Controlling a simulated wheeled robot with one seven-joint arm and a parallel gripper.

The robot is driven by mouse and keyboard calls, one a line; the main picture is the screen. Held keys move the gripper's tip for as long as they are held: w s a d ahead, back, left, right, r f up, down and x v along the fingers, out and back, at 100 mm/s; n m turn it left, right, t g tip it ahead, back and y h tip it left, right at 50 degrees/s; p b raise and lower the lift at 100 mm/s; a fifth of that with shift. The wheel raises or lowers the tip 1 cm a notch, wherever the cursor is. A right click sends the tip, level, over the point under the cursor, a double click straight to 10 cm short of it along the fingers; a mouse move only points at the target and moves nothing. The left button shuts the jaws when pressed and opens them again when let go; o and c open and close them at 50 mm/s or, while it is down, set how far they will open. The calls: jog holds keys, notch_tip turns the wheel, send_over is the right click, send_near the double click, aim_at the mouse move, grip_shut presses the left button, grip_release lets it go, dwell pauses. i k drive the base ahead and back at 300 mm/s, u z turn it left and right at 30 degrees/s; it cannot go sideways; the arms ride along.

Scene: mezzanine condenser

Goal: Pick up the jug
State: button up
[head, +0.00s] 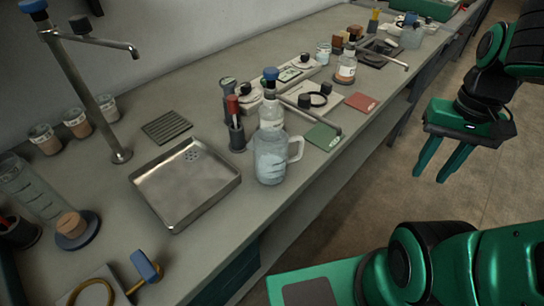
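The jug (271,160) is a clear, pale blue vessel with a white handle on its right side. It stands upright on the bench near the front edge, just right of the metal sink tray. A bottle stands close behind it and partly overlaps it in view. My gripper (432,172) is at the right, out over the floor and well apart from the jug. Its two green fingers point down, with nothing seen between them. The gap between the fingertips is narrow from this angle.
The metal sink tray (187,184) lies left of the jug. A tall tap (92,104) rises at the left. The floor (490,190) is clear.

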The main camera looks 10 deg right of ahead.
aim_at(270, 145)
jog(key=k, duration=2.2)
jog(key=z, duration=0.45)
jog(key=i, duration=1.5)
